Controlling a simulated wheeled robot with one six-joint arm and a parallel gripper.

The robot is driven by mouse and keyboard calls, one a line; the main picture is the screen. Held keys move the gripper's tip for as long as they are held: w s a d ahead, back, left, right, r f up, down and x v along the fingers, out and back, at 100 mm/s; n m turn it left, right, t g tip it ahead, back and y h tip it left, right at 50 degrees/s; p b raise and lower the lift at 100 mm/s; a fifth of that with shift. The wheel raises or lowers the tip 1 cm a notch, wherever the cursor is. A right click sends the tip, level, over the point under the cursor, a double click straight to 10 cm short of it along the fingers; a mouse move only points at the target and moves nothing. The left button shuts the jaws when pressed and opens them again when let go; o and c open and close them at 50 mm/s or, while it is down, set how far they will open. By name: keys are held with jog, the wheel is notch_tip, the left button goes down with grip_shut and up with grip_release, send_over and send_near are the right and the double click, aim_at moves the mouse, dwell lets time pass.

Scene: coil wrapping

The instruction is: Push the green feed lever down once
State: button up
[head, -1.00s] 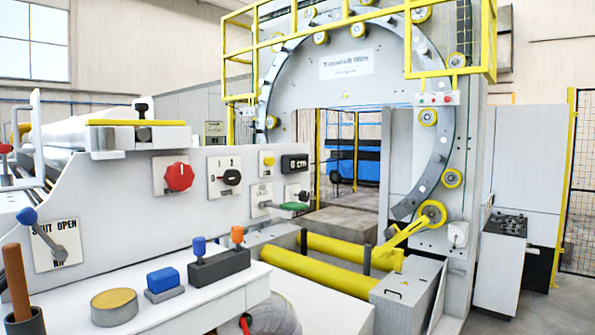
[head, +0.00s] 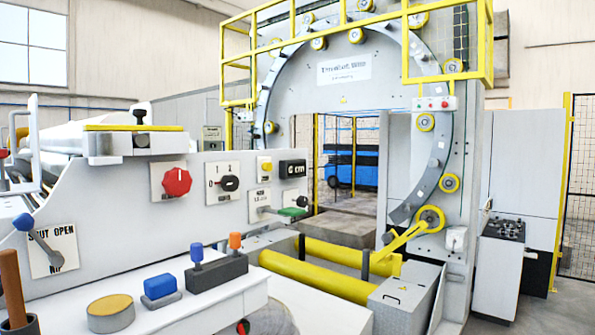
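The green feed lever (head: 292,212) is on the grey machine panel (head: 130,220). My gripper is not in view.
Near the lever are a black-knobbed switch (head: 302,201), a yellow button (head: 266,167), a "0 cm" display (head: 293,169), a black selector (head: 229,183) and a red knob (head: 176,182). Below is a white ledge (head: 215,300) with several controls. Yellow rollers (head: 310,277) lie to the right.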

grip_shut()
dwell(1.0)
